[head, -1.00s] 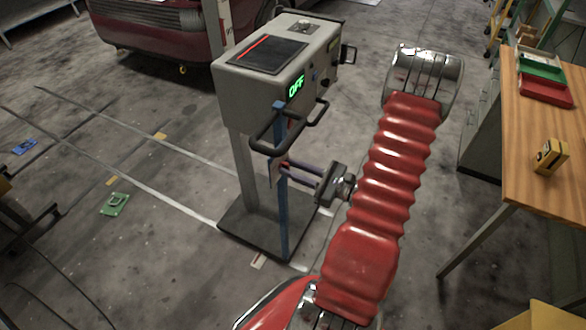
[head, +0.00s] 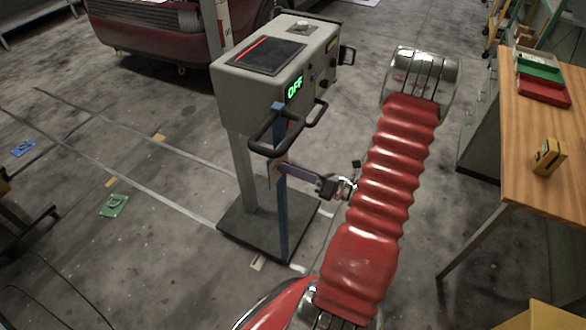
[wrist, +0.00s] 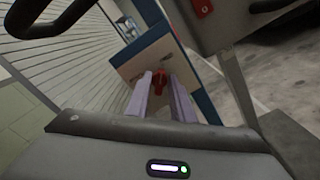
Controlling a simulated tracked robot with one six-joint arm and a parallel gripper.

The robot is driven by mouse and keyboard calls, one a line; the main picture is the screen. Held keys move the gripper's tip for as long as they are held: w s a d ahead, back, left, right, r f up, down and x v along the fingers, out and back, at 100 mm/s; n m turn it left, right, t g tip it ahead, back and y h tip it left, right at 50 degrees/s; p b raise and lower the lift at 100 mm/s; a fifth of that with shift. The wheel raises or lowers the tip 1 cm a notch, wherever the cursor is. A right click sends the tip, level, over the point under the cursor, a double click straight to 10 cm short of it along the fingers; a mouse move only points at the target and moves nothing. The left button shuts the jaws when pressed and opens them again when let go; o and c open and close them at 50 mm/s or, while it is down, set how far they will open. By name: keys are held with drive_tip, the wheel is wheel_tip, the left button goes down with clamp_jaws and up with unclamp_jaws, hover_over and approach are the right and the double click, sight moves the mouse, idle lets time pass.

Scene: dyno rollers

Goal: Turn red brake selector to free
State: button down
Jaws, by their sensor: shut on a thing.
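The red brake selector (wrist: 160,79) is a small red knob on a pale plate (wrist: 135,68) in the wrist view. My gripper (wrist: 159,84) has its two pale purple fingers on either side of the knob, shut on it. In the head view my gripper (head: 284,168) reaches left to the plate's edge beside a blue post (head: 281,215). There the knob is hidden. The plate's markings are too small to read, so I cannot tell the knob's setting.
A wooden bench (head: 530,150) is at the right.

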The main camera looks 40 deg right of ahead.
drive_tip(key=shift+d+m, duration=0.2)
drive_tip(key=shift+m, duration=0.3)
drive_tip(key=c, duration=1.8)
unclamp_jaws()
drive_tip(key=shift+c, duration=0.2)
drive_tip(key=shift+s, duration=0.1)
drive_tip(key=v, duration=1.3)
drive_tip(key=shift+s, duration=0.3)
drive_tip(key=shift+f, duration=0.1)
